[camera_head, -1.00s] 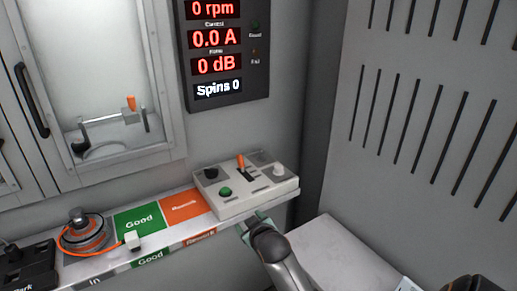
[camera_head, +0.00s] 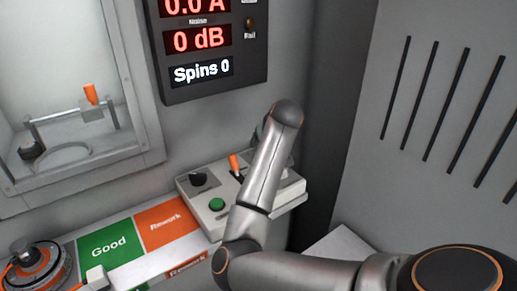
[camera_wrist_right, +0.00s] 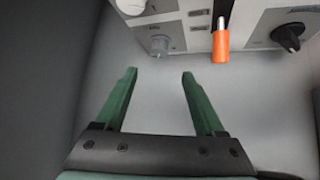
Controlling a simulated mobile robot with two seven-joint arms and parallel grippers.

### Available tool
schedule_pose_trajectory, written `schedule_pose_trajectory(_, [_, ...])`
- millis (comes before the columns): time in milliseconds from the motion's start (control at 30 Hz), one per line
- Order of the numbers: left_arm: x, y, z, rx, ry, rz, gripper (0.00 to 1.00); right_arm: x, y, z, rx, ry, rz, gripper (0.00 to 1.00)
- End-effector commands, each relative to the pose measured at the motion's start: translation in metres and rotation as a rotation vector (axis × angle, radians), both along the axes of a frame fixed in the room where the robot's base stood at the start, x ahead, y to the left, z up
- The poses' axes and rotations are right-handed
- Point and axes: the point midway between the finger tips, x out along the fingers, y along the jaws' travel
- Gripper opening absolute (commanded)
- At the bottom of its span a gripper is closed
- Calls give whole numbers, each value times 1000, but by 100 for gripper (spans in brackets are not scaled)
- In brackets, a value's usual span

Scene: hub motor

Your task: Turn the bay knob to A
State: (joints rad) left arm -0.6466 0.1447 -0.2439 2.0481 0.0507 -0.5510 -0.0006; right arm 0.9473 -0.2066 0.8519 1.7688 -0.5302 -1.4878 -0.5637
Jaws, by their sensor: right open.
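The control box (camera_head: 187,190) stands on the shelf, with a black knob (camera_head: 198,179), a green button (camera_head: 216,204) and an orange-tipped lever (camera_head: 234,163). My right arm covers the box's right part in the head view. In the right wrist view, a pale grey knob (camera_wrist_right: 158,45) is just beyond my right gripper (camera_wrist_right: 159,75). The orange lever (camera_wrist_right: 220,47) and the black knob (camera_wrist_right: 290,37) lie farther right there. The right gripper is open and empty, its green fingers apart and touching nothing visible. Which knob is the bay knob, I cannot tell. My left gripper is not in view.
A display panel (camera_head: 211,85) hangs on the wall above the box. Left of the box are an orange Rework pad (camera_head: 165,226), a green Good pad (camera_head: 108,247) and a round motor (camera_head: 37,268). A glazed cabinet (camera_head: 130,90) is behind, and a slotted wall (camera_head: 390,190) is at right.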

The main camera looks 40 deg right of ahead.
Motion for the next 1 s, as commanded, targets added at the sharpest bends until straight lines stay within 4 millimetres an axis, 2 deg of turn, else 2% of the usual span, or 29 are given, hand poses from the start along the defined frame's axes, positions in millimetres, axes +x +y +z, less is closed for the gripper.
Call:
schedule_pose_trajectory(200, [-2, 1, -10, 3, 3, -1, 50, 25, -13, -32, 2, 1, 2, 72])
schedule_pose_trajectory(500, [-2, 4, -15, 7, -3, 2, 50, 56, -31, -65, 0, -2, -1, 72])
schedule_pose_trajectory(700, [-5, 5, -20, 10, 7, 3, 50, 66, -37, -77, -2, -1, -1, 72])
schedule_pose_trajectory(1000, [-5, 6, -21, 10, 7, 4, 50, 69, -38, -79, -2, -1, -1, 72])
